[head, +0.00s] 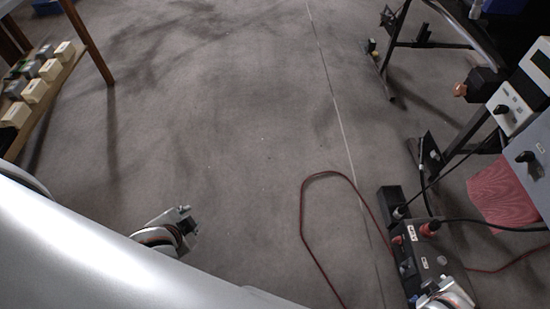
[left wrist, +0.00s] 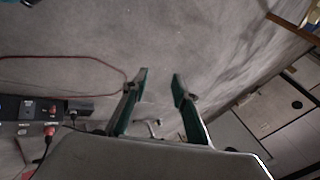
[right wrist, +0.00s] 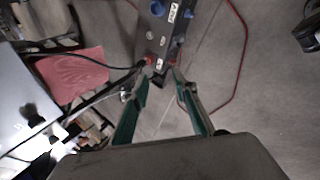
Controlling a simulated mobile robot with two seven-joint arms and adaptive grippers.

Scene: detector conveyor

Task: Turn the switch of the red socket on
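A dark socket box (head: 425,259) lies on the floor at lower right, with a red plug (head: 430,228) in its top and a cable running right. A small reddish part (head: 397,240) shows on its left side; the switch position is too small to tell. The box also shows in the right wrist view (right wrist: 163,35) and left wrist view (left wrist: 28,118). My right gripper (right wrist: 158,74) is open and empty, its fingertips close to the red-plug end of the box; they may overlap it only in the picture. My left gripper (left wrist: 158,74) is open and empty over bare floor.
A red cable (head: 303,215) loops on the floor left of the box. A black cable crosses beside my right fingers. A red cloth (head: 500,192) and grey panel (head: 528,160) are at right. A wooden shelf with several small boxes (head: 35,90) stands upper left. The middle floor is clear.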

